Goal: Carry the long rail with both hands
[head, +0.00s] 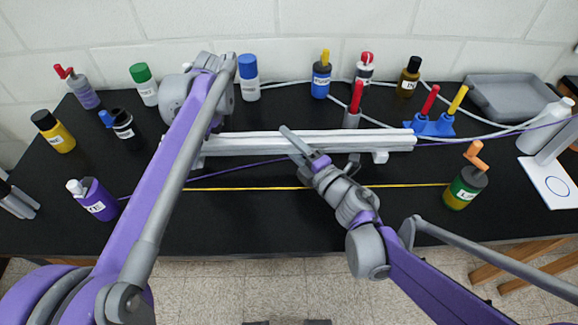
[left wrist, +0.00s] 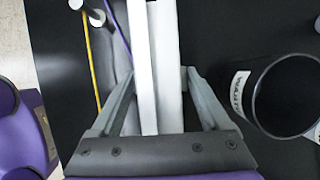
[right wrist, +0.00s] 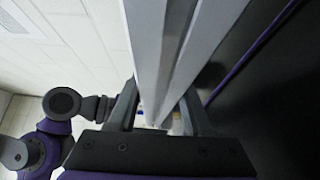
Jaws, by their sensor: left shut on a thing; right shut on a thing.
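The long rail (head: 370,140) is a pale, grooved bar lying left to right over the middle of the black bench in the head view. My right gripper (head: 298,150) is shut on it near its middle. The rail (right wrist: 165,50) runs between the fingers of my right gripper (right wrist: 157,112) in the right wrist view. My left arm crosses the rail's left part and hides the left gripper in the head view. In the left wrist view my left gripper (left wrist: 160,108) is shut on the rail (left wrist: 145,50). Whether the rail clears its pale end blocks (head: 380,157) is unclear.
Bottles stand along the back, including a blue-capped one (head: 248,78). A blue holder (head: 432,126) with screwdriver-like handles stands by the rail's right end. A yellow line (head: 400,186) crosses the clear front bench.

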